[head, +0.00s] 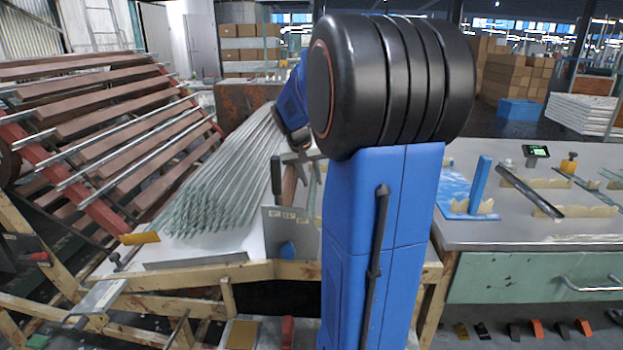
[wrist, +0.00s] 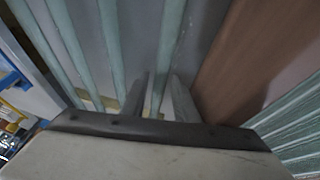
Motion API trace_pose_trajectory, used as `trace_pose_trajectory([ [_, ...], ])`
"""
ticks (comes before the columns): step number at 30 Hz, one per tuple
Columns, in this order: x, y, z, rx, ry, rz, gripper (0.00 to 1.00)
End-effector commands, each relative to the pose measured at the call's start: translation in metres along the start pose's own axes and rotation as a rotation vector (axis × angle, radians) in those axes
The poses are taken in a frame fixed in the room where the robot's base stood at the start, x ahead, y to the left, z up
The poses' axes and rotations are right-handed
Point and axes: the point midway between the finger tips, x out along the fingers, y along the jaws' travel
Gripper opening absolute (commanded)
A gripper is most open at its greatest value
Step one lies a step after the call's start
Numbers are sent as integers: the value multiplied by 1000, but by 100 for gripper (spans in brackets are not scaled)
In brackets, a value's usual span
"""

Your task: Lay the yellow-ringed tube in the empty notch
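My gripper (wrist: 159,75) shows in the wrist view with its two grey fingers apart. A pale green glass tube (wrist: 172,30) runs down between the fingers; a gap shows beside the left finger, and I see no firm grip on it. More glass tubes (wrist: 66,35) run side by side to the left. I cannot make out a yellow ring on any tube. In the head view, a large bundle of glass tubes (head: 222,175) lies on the left bench. My blue arm hides much of the middle, and the gripper is hard to make out there. I cannot identify the empty notch.
A sloping rack of brown planks (head: 105,115) with tubes across it stands at the left. On the right-hand table (head: 490,235), cream notched holders (head: 575,212) carry a dark tube (head: 528,190). A blue upright piece (head: 480,185) stands there too. A brown board (wrist: 235,65) is close right of the fingers.

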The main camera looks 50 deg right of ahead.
Motion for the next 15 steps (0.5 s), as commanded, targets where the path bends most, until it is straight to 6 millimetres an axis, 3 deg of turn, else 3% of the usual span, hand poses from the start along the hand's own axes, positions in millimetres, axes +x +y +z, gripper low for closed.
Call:
trace_pose_trajectory([
  [1, 8, 0, 8, -9, -25, 7, 27],
  [5, -6, 1, 4, -9, -22, 6, 27],
  [15, -76, 1, 1, -6, -12, 3, 27],
])
